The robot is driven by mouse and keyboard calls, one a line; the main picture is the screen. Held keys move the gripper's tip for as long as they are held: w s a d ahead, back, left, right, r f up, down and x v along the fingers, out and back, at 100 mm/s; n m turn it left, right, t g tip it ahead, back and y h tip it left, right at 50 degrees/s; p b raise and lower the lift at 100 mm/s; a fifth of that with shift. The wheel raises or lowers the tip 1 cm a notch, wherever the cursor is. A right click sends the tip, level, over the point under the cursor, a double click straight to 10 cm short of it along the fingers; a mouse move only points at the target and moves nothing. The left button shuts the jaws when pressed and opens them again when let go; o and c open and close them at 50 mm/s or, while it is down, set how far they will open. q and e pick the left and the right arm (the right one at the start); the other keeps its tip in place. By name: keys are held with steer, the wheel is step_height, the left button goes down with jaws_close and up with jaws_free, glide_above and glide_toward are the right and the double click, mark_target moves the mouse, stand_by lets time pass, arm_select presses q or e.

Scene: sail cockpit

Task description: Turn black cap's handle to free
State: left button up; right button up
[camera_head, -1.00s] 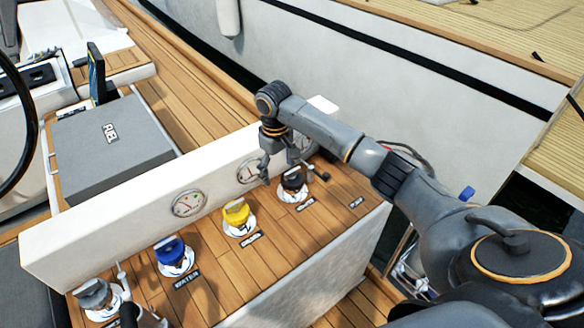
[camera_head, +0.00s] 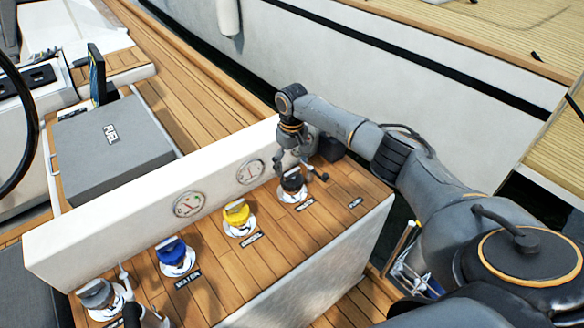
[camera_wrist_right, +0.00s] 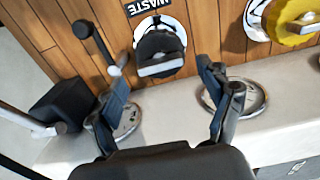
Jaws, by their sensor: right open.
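The black cap (camera_head: 292,184) sits in a round white base on the wooden console, at the far end of a row of coloured caps. Its raised grip bar shows in the right wrist view (camera_wrist_right: 162,65) by the WASTE label. My right gripper (camera_head: 291,168) is just above and behind the cap. In the wrist view its open fingers (camera_wrist_right: 160,78) point toward the cap, one on each side; the bar lies between and slightly beyond the tips. I cannot tell whether either finger touches the cap.
A black-ended lever (camera_wrist_right: 95,42) stands close beside the cap. A black box (camera_wrist_right: 63,105) is left of the fingers. A yellow cap (camera_head: 236,212), blue cap (camera_head: 171,250) and grey cap (camera_head: 97,293) line the console. A white panel with gauges (camera_head: 189,204) rises behind.

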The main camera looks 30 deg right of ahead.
mark_target(292, 175)
steer(key=shift+f, duration=1.35)
steer(key=c, duration=1.2)
